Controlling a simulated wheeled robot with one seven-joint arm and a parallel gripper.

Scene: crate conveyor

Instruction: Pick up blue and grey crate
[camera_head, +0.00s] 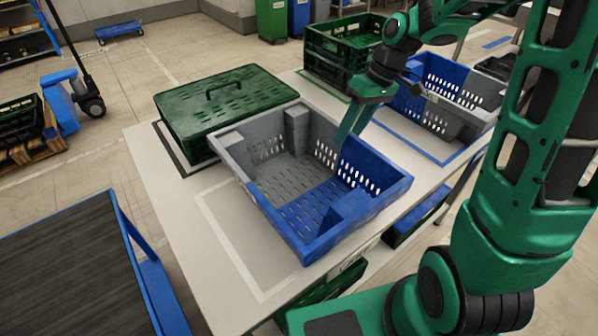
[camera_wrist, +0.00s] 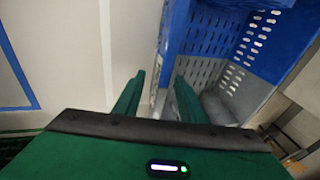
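A blue and grey crate (camera_head: 375,205) is at the middle of the white table, empty, its grey half at the left and blue half at the right. It sits off-centre over a white outlined rectangle; I cannot tell whether its base touches the table. My gripper (camera_head: 348,128) points down at the crate's far right wall. In the wrist view my gripper (camera_wrist: 160,82) has its fingers apart, with the wall of the crate (camera_wrist: 260,95) between or just beside them; contact is unclear. A second blue and grey crate (camera_head: 440,115) stands in a blue outline behind my gripper.
A lidded green crate (camera_head: 225,105) stands close at the left, and an open green crate (camera_head: 335,50) at the back. A dark cart with a blue frame (camera_head: 150,270) is at the lower left. The table's front left (camera_head: 185,220) is clear. More crates show beneath the tabletop.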

